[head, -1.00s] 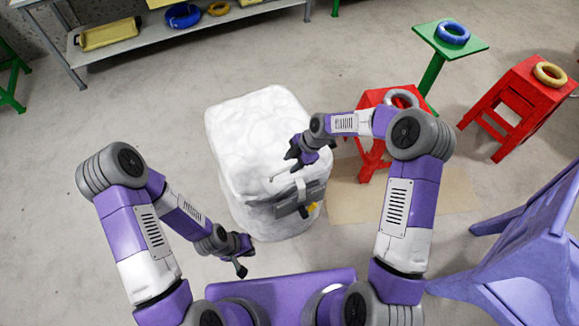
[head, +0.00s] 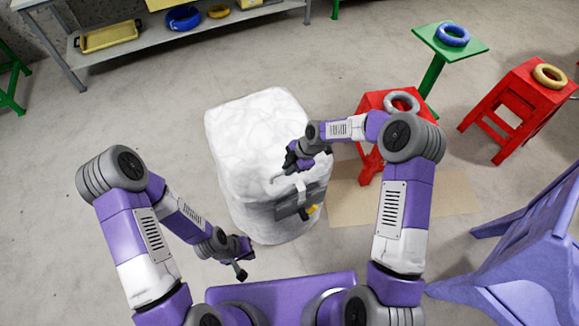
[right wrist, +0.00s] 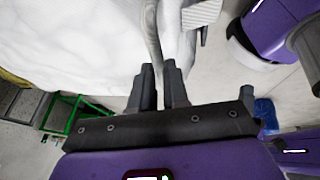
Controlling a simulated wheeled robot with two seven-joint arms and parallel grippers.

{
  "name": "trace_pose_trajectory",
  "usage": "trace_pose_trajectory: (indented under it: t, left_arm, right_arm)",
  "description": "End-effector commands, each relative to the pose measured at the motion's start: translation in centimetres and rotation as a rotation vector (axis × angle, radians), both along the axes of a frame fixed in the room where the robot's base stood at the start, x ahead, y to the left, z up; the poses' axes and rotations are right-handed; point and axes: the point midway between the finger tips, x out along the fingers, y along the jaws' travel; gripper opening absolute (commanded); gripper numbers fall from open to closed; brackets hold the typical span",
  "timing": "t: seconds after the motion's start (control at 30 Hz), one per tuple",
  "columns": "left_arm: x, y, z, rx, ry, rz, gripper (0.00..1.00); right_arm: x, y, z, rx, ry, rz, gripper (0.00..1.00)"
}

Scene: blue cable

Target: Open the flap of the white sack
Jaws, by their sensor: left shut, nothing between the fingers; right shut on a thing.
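The white sack (head: 248,125) stands upright on the floor in the middle of the head view. A grey panel (head: 291,207) with a small yellow part is on its near right side, and a white strap (head: 301,187) hangs over that panel. My right gripper (head: 292,166) is at the sack's top near edge, above the strap. In the right wrist view its fingers (right wrist: 160,85) are shut on a white strip (right wrist: 170,38) beside the sack's white surface. My left gripper (head: 241,272) is shut and empty, low in front of the sack, apart from it.
A red stool (head: 370,170) with a grey ring (head: 401,102) stands close behind my right forearm. Another red stool (head: 515,105) and a green stand (head: 450,38) are farther right. A purple chair (head: 520,270) is at lower right. The floor left of the sack is clear.

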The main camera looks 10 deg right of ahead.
Motion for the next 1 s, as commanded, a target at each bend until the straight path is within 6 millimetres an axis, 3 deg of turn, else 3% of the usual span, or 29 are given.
trace_pose_trajectory:
  t: [0.2, 0.37, 0.57, 0.8, 1.0]
  left_arm:
    - [0.0, 0.0, 0.2, 0.000, 0.000, 0.000, 0.00]
    - [0.0, 0.0, 1.0, 0.000, 0.000, 0.000, 0.00]
    - [0.0, 0.0, 3.3, 0.000, 0.000, 0.000, 0.00]
    - [0.0, 0.0, 6.6, 0.000, 0.000, 0.000, 0.00]
    - [0.0, 0.0, 8.8, 0.000, 0.000, 0.000, 0.00]
  right_arm:
    - [0.1, 0.0, 0.4, 0.000, -0.001, 0.000, 0.00]
    - [0.5, 0.1, 2.2, 0.000, -0.003, -0.001, 0.00]
    - [2.0, 0.6, 7.5, 0.001, -0.009, -0.002, 0.00]
    - [5.2, 1.7, 14.7, 0.004, -0.015, -0.002, 0.00]
    - [7.5, 2.7, 18.2, 0.005, -0.012, -0.001, 0.00]
